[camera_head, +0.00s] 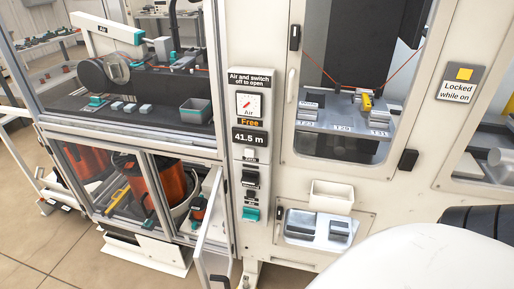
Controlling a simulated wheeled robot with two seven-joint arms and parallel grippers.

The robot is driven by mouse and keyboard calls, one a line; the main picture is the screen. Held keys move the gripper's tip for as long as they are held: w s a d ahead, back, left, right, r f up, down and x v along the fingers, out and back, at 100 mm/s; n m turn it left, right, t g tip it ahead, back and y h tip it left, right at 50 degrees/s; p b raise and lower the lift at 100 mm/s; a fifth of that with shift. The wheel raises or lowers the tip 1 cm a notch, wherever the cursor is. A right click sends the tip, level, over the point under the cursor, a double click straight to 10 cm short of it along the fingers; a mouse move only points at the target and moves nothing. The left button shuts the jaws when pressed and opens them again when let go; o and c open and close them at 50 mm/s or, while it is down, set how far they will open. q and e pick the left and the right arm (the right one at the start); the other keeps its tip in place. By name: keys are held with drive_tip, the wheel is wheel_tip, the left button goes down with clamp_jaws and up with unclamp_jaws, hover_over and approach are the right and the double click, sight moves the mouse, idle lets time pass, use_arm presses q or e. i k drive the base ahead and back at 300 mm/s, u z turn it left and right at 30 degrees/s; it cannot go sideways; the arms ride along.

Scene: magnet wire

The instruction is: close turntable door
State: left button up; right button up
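The turntable door (208,216) is a light-framed panel at the lower right of the left cabinet. It stands open, swung out towards me, and a dark handle (219,281) shows near its bottom at the picture's lower edge. Behind it is the lower cabinet bay, with large copper wire spools (172,182) and a pale round rim (184,208) beside them, partly hidden by frame posts. Neither of my grippers is in view. A large white rounded part at the lower right seems to be my own body or arm.
A control column (250,150) with a gauge and switches stands right of the door. A white bin (331,196) and a recessed metal tray (318,230) are further right. A white step (146,252) is below the cabinet.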

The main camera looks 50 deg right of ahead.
sight(220, 182)
drive_tip(key=z, duration=1.05)
drive_tip(key=i, duration=0.45)
drive_tip(key=u, duration=0.2)
drive_tip(key=k, duration=0.4)
